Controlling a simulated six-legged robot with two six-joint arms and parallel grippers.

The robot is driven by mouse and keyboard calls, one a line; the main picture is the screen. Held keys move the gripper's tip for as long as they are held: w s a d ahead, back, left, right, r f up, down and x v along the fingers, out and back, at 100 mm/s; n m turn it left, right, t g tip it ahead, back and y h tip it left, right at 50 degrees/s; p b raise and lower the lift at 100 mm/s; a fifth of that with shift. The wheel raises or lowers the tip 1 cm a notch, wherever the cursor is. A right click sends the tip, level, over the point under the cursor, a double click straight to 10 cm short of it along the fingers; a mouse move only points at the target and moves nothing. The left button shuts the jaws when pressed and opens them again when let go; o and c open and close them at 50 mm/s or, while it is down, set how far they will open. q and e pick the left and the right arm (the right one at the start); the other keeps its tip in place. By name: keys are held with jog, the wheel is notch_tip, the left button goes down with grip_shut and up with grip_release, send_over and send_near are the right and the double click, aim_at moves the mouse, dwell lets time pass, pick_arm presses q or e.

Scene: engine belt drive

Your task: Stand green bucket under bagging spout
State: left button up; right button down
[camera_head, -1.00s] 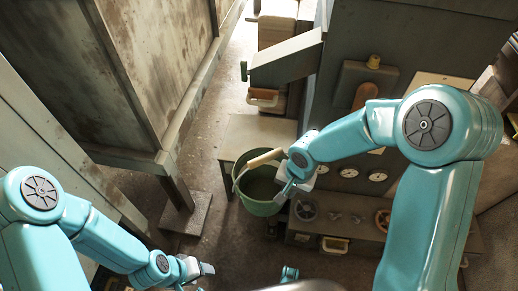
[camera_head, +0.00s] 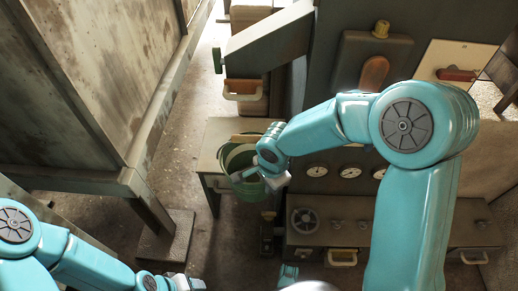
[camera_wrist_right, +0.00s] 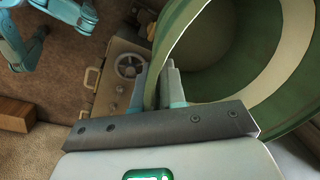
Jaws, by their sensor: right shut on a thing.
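The green bucket (camera_head: 240,158) hangs at the front right of a low bench, with its pale handle grip at its far side. Whether it touches the bench I cannot tell. My right gripper (camera_head: 266,182) is shut on the bucket's near right rim. In the right wrist view the bucket (camera_wrist_right: 205,50) shows its open inside with a pale band, and its wall is between the fingers of the gripper (camera_wrist_right: 155,88). A slanted grey chute (camera_head: 265,42), seemingly the bagging spout, is beyond and above the bucket. My left gripper (camera_head: 183,283) is at the bottom edge, partly cut off, its jaws unclear.
The low bench (camera_head: 212,140) has a bare top left of the bucket. A large stained cabinet (camera_head: 80,80) on a leg stands at left. A panel with gauges (camera_head: 350,172) and a handwheel (camera_head: 303,218) lies right of the bucket. Open floor shows between cabinet and bench.

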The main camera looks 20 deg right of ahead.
jog(key=w+d+f+b, duration=0.1)
jog(key=w+d, duration=0.1)
jog(key=w, duration=0.4)
jog(key=w+d+f+b, duration=0.1)
jog(key=w+d+f, duration=0.1)
jog(key=w, duration=0.4)
jog(key=shift+w+d+f, duration=0.25)
jog(key=shift+d, duration=0.1)
jog(key=shift+f, duration=0.2)
jog(key=c, duration=1.2)
grip_release()
jog(key=shift+r, duration=0.1)
